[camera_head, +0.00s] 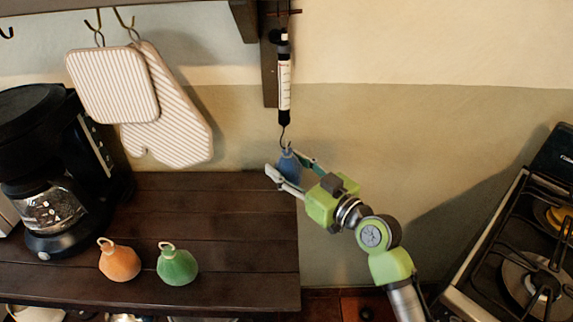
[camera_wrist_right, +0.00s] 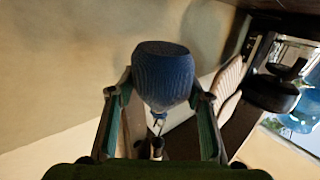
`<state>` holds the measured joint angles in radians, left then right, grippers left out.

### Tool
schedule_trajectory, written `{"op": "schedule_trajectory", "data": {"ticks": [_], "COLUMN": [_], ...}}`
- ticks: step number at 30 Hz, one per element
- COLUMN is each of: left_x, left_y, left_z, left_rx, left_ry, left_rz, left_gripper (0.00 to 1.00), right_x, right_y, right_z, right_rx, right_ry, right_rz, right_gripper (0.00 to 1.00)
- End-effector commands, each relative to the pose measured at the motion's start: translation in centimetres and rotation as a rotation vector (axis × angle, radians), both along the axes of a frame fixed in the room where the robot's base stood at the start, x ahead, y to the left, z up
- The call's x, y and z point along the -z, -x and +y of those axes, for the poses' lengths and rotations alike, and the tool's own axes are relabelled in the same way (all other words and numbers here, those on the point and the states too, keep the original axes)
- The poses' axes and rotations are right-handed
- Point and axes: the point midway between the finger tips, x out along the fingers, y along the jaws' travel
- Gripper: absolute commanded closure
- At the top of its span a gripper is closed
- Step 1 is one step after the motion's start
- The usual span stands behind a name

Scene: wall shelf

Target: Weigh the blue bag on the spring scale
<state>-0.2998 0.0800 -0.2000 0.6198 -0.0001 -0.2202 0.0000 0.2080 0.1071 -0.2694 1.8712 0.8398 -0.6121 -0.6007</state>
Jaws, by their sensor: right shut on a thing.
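The blue bag (camera_head: 288,164) is between the fingers of my right gripper (camera_head: 283,168), which is shut on it. The bag is in the air just beyond the right end of the wooden counter. The spring scale (camera_head: 285,80) hangs from the shelf directly above, and its hook (camera_head: 284,138) is at the top of the bag. I cannot tell whether the hook is through the bag's loop. In the right wrist view the bag (camera_wrist_right: 163,75) sits between both fingers, with its narrow neck toward the scale. My left gripper is not in view.
An orange bag (camera_head: 120,261) and a green bag (camera_head: 177,265) stand on the dark wooden counter (camera_head: 235,215). A coffee maker (camera_head: 50,165) is at the left. A pot holder (camera_head: 112,87) and an oven mitt (camera_head: 170,115) hang on hooks. A stove (camera_head: 515,250) stands at the right.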

Motion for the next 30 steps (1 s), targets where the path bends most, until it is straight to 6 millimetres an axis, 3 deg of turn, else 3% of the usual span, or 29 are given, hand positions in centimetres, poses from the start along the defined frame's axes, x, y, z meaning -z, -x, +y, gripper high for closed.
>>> {"op": "schedule_trajectory", "data": {"ticks": [30], "left_x": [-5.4], "left_y": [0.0], "left_z": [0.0], "left_rx": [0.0], "left_ry": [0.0], "left_rz": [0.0], "left_gripper": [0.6], "right_x": [-0.7], "right_y": [0.0], "right_z": [-1.7], "right_rx": [0.001], "right_ry": [0.25], "right_rz": [-0.002], "right_gripper": [0.85]}}
